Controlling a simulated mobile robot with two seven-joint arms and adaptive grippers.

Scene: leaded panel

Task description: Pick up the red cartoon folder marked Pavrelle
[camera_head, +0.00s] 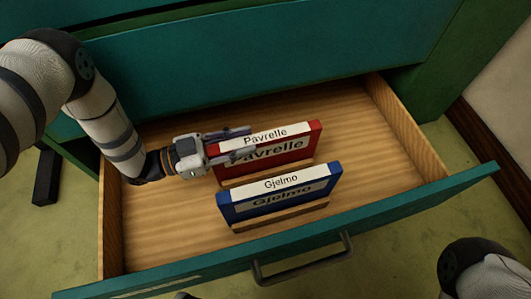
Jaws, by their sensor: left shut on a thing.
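My left gripper (249,142) reaches in from the left. Its two fingers lie on either side of the folder's upper left part, one behind and one in front, and are shut on it. The front finger covers part of the front label. I cannot tell whether the folder's lower edge is clear of the drawer floor.
A blue folder (282,198) marked "Gjelmo" stands upright just in front of the red one. The wooden drawer (170,225) has bare floor left and right of the folders. Its teal front with a handle (302,264) borders the near side; the teal cabinet (250,60) rises behind.

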